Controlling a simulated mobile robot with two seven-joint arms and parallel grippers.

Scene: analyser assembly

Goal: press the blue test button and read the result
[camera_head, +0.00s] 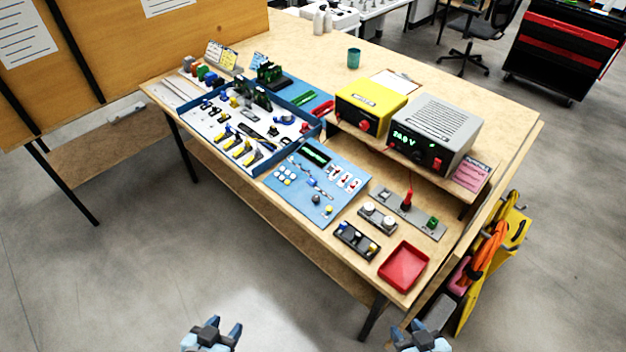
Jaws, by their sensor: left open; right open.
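A display with green marks (315,153) lies toward the back of that mat, too small to read. The grey power supply (440,120) shows about 20.0 V in green digits. A dark panel with knobs (356,241) sits near the table's front edge. My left gripper (222,328) and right gripper (420,334) are open and apparently empty at the bottom edge, short of the table and touching nothing on it.
A blue-edged tray (258,171) holds several tools and parts on the left. A yellow unit (371,104) stands beside the power supply. A red tray (403,266) lies at the near right corner. A green cup (353,58) stands at the back. Floor lies between me and the table (480,55).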

